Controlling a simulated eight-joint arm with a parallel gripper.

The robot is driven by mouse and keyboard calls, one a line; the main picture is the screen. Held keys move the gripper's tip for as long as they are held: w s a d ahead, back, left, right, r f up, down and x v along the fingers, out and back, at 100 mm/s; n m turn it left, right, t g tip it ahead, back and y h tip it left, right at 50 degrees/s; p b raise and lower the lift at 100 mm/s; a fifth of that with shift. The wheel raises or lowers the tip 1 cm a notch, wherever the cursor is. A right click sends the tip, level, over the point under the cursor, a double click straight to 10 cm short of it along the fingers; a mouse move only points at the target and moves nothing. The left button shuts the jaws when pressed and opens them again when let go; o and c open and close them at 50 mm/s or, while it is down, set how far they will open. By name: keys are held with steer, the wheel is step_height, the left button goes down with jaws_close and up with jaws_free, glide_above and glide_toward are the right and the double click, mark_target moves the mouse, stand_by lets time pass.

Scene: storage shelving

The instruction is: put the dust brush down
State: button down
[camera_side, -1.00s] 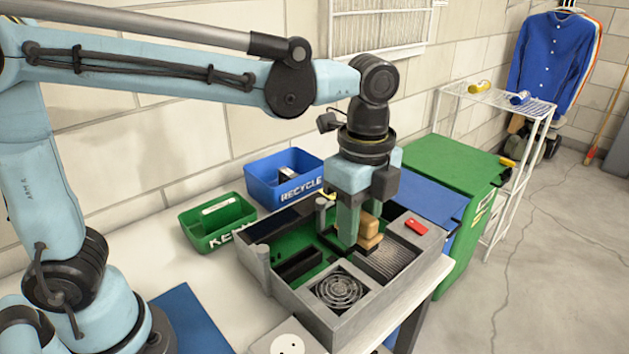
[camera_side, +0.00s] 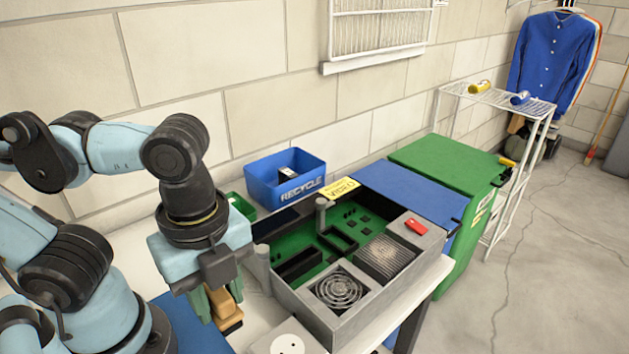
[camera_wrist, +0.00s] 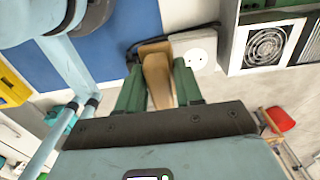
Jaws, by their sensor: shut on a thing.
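The dust brush (camera_side: 228,310) has a tan wooden body with a dark edge at its lower end. My gripper (camera_side: 214,306) is shut on it and holds it at the near left of the computer case, by the blue mat (camera_side: 176,318). In the wrist view the brush (camera_wrist: 157,75) sits between the green fingers of my gripper (camera_wrist: 160,88), with the blue mat (camera_wrist: 105,35) to its left. I cannot tell whether the brush touches the surface below it.
The grey open case (camera_side: 345,322) with green boards and a fan stands right of my gripper. A white outlet box (camera_side: 290,345) lies close by at the right. A blue recycle bin (camera_side: 285,183) and a green bin (camera_side: 240,207) stand behind. A yellow tag (camera_side: 340,187) lies by the case.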

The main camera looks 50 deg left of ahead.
steer(key=shift+s+a+f, duration=0.3)
steer(key=shift+s+f, duration=0.3)
steer(key=shift+s, duration=0.1)
steer(key=shift+a+f, duration=0.25)
steer(key=shift+f, duration=0.05)
steer(key=w+a+f, duration=0.2)
steer(key=a, duration=0.1)
steer(key=w+a+f, duration=0.2)
steer(key=a, duration=0.1)
steer(key=w+a+f, duration=0.2)
steer(key=a, duration=0.1)
steer(key=shift+w+a+f, duration=0.15)
steer(key=shift+a+f, duration=0.1)
steer(key=shift+f, duration=0.15)
steer(key=shift+d+f, duration=0.1)
steer(key=shift+f, duration=1.85)
steer(key=shift+f, duration=0.15)
steer(key=c, duration=0.7)
jaws_free()
steer(key=shift+c, duration=0.2)
